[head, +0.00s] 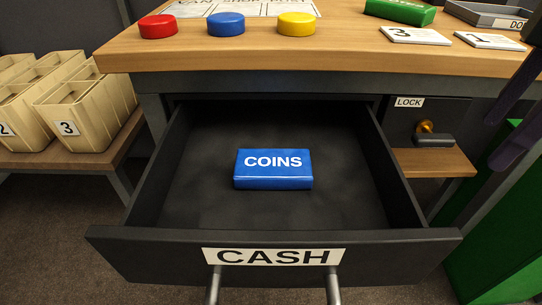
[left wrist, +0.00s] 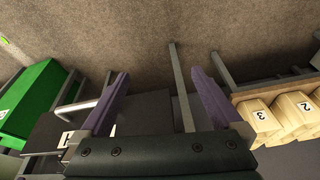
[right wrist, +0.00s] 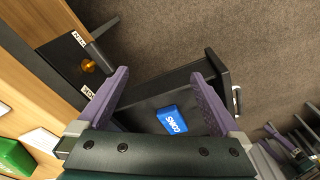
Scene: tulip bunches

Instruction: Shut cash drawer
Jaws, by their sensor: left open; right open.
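The black cash drawer (head: 160,195) stands pulled well out from under the wooden counter, its front panel labelled CASH (head: 275,257). A blue COINS box (head: 273,169) lies inside on its floor. Two grey handle posts (head: 333,285) come off the front and run out of the head view's bottom edge. The right wrist view shows the handle (right wrist: 237,100) and the COINS box (right wrist: 172,119). My right gripper (right wrist: 160,75) is open and empty, apart from the drawer; its purple fingers enter the head view at right. My left gripper (left wrist: 160,85) is open and empty, outside the head view.
The counter (head: 350,40) holds red (head: 158,26), blue (head: 226,23) and yellow (head: 297,23) discs, number cards and a green box (head: 400,11). A LOCK panel with a brass knob (head: 425,127) is right of the drawer. Beige crates (head: 95,110) stand left; a green cabinet (head: 500,240) stands right.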

